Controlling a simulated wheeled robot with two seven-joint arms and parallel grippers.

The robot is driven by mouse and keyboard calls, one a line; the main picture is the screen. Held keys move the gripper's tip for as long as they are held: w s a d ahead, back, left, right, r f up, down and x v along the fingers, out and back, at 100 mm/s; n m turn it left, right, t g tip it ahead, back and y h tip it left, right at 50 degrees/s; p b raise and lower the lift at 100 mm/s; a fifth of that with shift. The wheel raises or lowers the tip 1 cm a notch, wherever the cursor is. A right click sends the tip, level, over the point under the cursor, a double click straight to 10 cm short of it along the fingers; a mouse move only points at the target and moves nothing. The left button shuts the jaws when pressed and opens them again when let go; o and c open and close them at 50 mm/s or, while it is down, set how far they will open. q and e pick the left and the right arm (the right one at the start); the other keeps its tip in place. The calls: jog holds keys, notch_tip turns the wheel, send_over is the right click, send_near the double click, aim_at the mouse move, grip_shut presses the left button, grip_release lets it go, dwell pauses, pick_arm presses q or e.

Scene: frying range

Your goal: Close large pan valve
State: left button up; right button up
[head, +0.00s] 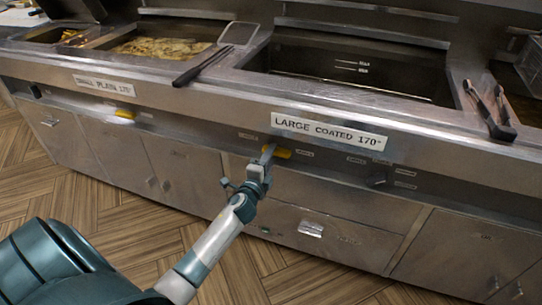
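The large pan valve is a yellow handle (283,153) on the front panel under the label "LARGE COATED 170°" (328,131). My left gripper (268,150) reaches up to it, with its fingertips at the handle's left end. The fingers hide part of the handle, and I cannot tell whether they grip it or only touch it. The large pan (345,72) is above, behind the front rim. My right gripper is not in view.
Another yellow valve handle (125,114) is to the left under the "SMALL PLAIN 170°" label (104,84). A black-handled tool (203,67) and black tongs (490,112) lie on the counter. Cabinet doors and a drawer (318,229) are below. Wooden floor (110,220) is clear at the left.

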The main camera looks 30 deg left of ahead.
pick_arm(q)
jog(key=shift+o, duration=0.2)
jog(key=shift+s, duration=0.1)
jog(key=v, duration=1.7)
jog(key=shift+s, duration=0.15)
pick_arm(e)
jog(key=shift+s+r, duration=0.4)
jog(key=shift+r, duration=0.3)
pick_arm(q)
jog(key=shift+a, duration=0.1)
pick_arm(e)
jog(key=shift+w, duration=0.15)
